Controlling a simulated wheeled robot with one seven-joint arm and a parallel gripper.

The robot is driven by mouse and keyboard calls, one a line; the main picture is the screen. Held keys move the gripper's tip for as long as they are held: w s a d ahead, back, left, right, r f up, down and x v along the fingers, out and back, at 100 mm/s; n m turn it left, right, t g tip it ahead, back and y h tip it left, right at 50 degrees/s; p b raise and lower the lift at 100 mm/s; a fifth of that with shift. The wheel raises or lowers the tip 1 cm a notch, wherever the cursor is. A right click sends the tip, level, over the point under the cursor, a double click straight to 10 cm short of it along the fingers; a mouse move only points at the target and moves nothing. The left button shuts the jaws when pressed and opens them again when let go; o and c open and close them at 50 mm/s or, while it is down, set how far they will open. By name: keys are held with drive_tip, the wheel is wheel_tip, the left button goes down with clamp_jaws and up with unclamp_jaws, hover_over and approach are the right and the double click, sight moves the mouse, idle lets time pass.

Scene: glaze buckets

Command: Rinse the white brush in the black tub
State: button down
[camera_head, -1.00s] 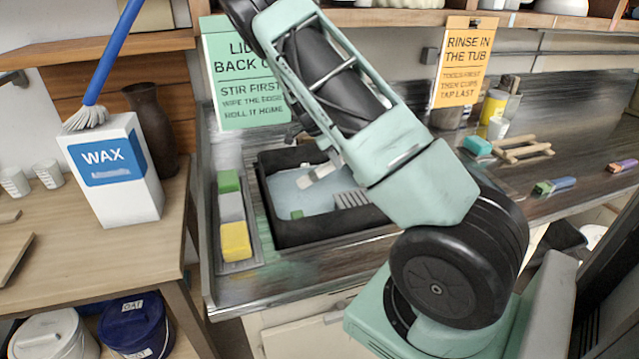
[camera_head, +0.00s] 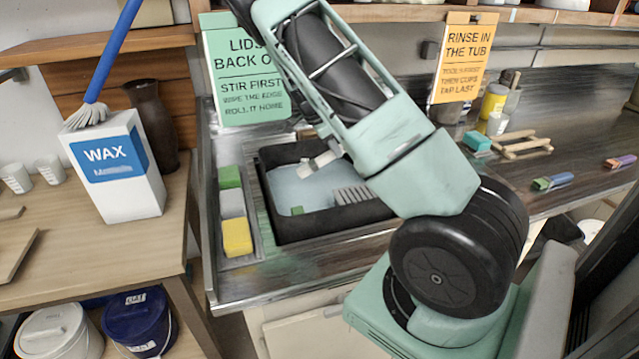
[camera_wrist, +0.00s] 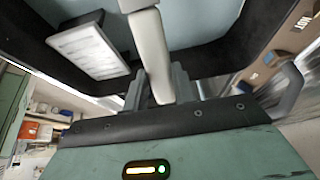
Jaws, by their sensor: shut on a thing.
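The black tub (camera_head: 318,222) sits on the metal counter with pale blue liquid in it. In the head view a white piece (camera_head: 320,164), seemingly the white brush, shows over the tub's far part, partly behind my arm. In the wrist view my gripper (camera_wrist: 160,88) is shut on the white brush's pale handle (camera_wrist: 148,45), with a finger on each side. Dark tub walls (camera_wrist: 218,58) surround it there. In the head view my gripper is hidden behind my arm.
A ribbed grey block (camera_head: 352,195) lies at the tub's right side. A tray with green, grey and yellow sponges (camera_head: 236,237) stands left of the tub. The wax box (camera_head: 117,170) and a blue-handled brush (camera_head: 112,55) are farther left. A wooden rack (camera_head: 522,146) lies right.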

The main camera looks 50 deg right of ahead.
drive_tip(key=shift+r, duration=0.1)
wheel_tip(320, 180, up, 7)
drive_tip(key=p, duration=0.5)
drive_tip(key=shift+r, duration=0.2)
drive_tip(key=shift+s+f, duration=0.1)
